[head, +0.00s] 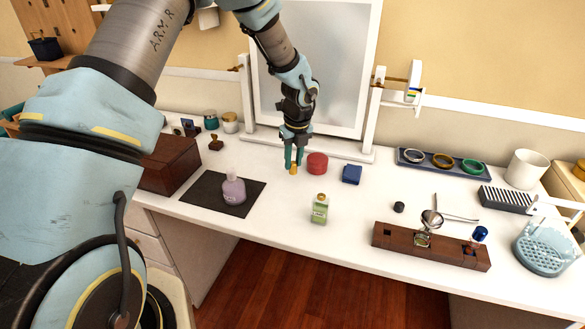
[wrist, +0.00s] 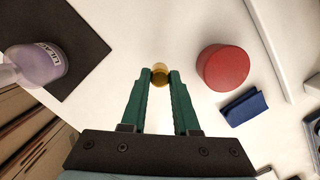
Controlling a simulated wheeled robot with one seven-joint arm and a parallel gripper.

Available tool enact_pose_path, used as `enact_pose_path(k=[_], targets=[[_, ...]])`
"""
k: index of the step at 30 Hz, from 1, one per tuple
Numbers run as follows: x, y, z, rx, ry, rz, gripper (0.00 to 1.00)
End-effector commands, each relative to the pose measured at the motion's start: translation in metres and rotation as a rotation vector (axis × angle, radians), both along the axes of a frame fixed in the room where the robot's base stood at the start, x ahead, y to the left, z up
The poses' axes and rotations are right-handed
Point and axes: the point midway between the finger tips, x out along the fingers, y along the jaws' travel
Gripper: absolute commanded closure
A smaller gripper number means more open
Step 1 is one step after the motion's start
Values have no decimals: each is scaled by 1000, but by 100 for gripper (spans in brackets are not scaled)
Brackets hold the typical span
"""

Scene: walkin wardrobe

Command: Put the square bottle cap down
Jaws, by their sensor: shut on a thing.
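The square bottle cap, a small gold piece (head: 293,169), is between the green fingertips of my gripper (head: 293,158) over the back middle of the white dressing table. In the wrist view the cap (wrist: 160,76) looks rounded and amber, pinched at the tips of my gripper (wrist: 160,80). The cap is very close to the white top; I cannot tell whether it touches it. A small clear bottle (head: 422,240) with a metal funnel (head: 432,218) above it stands in a dark wooden rack (head: 456,250) at the right.
A purple bottle (head: 233,190) stands on a dark mat (head: 211,201) to the left. A green bottle (head: 320,210) stands in front. The mirror (head: 312,75) is behind. White tabletop between them is clear.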

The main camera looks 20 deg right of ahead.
Motion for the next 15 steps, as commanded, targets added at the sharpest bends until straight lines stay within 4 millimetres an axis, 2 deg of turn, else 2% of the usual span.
enact_pose_path(k=[7,15], targets=[[0,0,-31,2,1,-1,100],[0,0,-33,1,0,1,100]])
